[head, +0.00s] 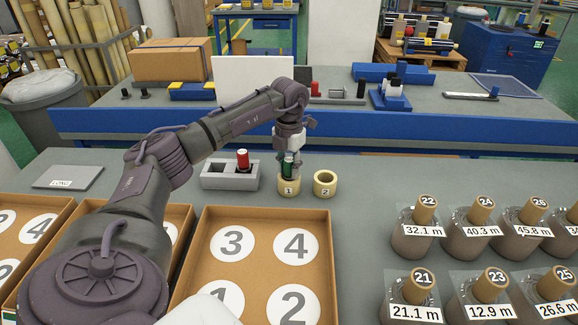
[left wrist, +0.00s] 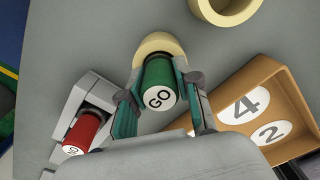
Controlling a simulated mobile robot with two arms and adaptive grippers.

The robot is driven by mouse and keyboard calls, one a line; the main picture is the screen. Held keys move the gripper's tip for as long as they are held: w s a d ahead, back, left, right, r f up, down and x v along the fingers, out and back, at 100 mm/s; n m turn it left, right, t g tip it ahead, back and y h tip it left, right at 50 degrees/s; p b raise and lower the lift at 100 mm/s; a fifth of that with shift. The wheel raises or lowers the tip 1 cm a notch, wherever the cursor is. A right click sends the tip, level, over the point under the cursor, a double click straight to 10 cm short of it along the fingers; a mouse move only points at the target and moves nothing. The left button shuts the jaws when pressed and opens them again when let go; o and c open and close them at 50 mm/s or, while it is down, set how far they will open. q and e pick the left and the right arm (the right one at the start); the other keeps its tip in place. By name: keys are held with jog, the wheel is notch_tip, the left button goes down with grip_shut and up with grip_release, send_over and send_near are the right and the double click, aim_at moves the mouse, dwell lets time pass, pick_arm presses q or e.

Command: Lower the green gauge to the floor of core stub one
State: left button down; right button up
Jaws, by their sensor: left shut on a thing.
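The green gauge (head: 288,167), marked GO on its end in the left wrist view (left wrist: 158,86), is between the fingers of my left gripper (head: 290,160). My left gripper is shut on it. The gauge stands roughly upright at the mouth of core stub one (head: 288,187), a cream ring labelled 1. Its lower end is hidden by the stub and fingers, so I cannot tell how deep it sits. In the left wrist view the rim of core stub one (left wrist: 153,45) shows behind the gauge. My right gripper is not in view.
Core stub two (head: 325,184) stands just right of stub one. A red gauge (head: 242,160) sits in a grey holder (head: 214,181) to the left. An open cardboard tray (head: 265,213) with numbered circles lies in front. Several labelled wrapped rolls (head: 411,240) stand at right.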

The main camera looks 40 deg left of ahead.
pick_arm(q)
jog(key=shift+f, duration=0.15)
jog(key=c, duration=0.7)
grip_release()
jog(key=shift+c, duration=0.2)
notch_tip(320, 180, up, 12)
